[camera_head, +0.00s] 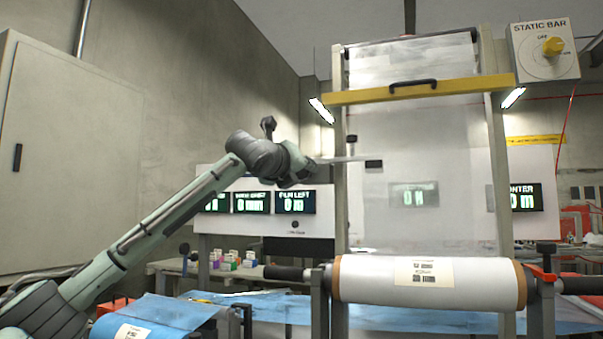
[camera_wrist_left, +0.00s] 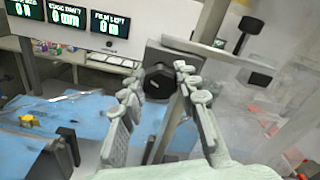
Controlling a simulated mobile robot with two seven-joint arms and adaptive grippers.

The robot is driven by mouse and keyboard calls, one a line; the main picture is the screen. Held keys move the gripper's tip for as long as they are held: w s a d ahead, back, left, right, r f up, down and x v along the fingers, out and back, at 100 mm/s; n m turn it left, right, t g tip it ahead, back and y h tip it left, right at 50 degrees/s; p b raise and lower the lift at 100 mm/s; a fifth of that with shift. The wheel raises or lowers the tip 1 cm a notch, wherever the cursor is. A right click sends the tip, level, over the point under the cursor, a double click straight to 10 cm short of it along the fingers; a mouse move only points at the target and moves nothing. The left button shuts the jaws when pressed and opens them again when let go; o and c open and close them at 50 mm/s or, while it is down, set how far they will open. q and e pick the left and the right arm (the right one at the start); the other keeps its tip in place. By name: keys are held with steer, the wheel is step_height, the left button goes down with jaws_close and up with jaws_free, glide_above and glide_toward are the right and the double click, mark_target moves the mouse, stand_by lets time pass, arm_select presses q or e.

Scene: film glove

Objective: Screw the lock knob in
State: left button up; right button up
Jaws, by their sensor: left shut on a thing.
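The lock knob (camera_wrist_left: 158,82) is black and faceted. In the left wrist view it sits between my left gripper's fingertips (camera_wrist_left: 160,80), in front of a dark block on the grey post. My left gripper (camera_head: 312,164) is shut on the knob. In the head view it reaches the left post (camera_head: 341,200) of the film frame from the left, and the knob is hidden there. A thin flat bar (camera_head: 345,159) runs right from this spot to a black end piece (camera_head: 374,164). How deep the knob sits cannot be seen. My right gripper is not in view.
A white film roll (camera_head: 440,283) lies across the stand below, with clear film rising behind the bar. A yellow bar (camera_head: 418,89) crosses above. Another black knob (camera_head: 352,138) stands over the flat bar. Display panels (camera_head: 251,202) are behind my arm.

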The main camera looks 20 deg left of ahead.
arm_select(q)
steer(key=shift+d+f+m, duration=0.1)
steer(key=shift+f+m, duration=0.15)
steer(key=shift+m, duration=0.25)
steer(key=o, duration=1.2)
steer(key=shift+r, duration=0.2)
steer(key=shift+s, duration=0.15)
steer(key=s, duration=1.2)
steer(key=shift+a, duration=0.3)
steer(key=shift+w, duration=0.1)
